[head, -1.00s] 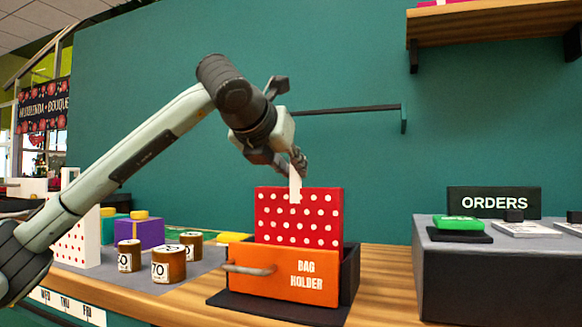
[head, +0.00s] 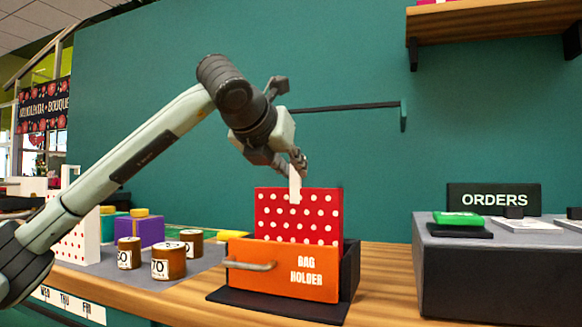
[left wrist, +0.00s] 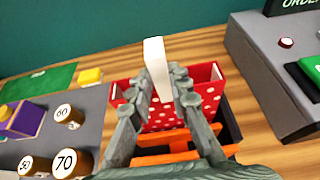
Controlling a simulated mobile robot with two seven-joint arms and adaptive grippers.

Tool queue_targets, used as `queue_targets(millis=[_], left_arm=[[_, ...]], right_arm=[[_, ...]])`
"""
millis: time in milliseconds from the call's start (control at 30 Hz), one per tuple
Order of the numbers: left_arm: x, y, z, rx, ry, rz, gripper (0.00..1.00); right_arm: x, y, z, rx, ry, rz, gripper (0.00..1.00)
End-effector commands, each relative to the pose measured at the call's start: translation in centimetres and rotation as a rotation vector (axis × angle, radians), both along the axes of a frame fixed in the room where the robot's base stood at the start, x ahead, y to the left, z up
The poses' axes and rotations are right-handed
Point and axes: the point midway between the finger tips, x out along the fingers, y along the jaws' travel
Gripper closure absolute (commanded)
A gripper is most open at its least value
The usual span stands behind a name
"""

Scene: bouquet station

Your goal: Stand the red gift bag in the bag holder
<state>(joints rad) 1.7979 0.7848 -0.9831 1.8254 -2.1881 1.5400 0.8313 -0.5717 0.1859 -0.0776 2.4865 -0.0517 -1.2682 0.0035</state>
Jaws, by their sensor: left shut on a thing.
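The red gift bag (head: 297,222) with white dots stands upright in the orange-fronted bag holder (head: 268,272), its lower part hidden behind the front panel. My left gripper (head: 291,172) is above the bag, shut on its white handle (head: 294,188). In the left wrist view the fingers (left wrist: 160,90) close on the white handle (left wrist: 155,60), with the red bag (left wrist: 208,95) below and the orange holder (left wrist: 165,140) under the fingers. The bag's bottom is hidden. My right gripper is not in view.
Brown weights (head: 170,261) stand on a grey mat left of the holder, near a purple box (head: 137,232) and a white dotted bag (head: 78,243). A grey-topped counter (head: 490,270) with an ORDERS sign (head: 493,199) stands right. Bare wood lies between.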

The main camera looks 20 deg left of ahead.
Motion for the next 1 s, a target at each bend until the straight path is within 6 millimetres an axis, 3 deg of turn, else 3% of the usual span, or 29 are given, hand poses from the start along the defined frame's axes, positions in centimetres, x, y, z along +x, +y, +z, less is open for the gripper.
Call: queue_targets(millis=[233, 267, 433, 767, 1000], left_arm=[[0.0, 0.0, 0.0, 0.0, -0.001, 0.0, 1.0], [0.0, 0.0, 0.0, 0.0, -0.001, 0.0, 0.8], [0.0, 0.0, 0.0, 0.0, -0.001, 0.0, 0.58], [-0.2, 0.0, 0.1, 0.0, 0.0, 0.0, 0.58], [-3.3, 0.1, 1.5, 0.001, -0.004, -0.003, 0.58]], right_arm=[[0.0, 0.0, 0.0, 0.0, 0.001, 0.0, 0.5], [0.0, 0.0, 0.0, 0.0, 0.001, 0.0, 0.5], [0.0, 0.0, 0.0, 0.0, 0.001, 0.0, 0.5], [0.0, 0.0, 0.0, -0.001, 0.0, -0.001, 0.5], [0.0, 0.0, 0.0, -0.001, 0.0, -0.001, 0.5]])
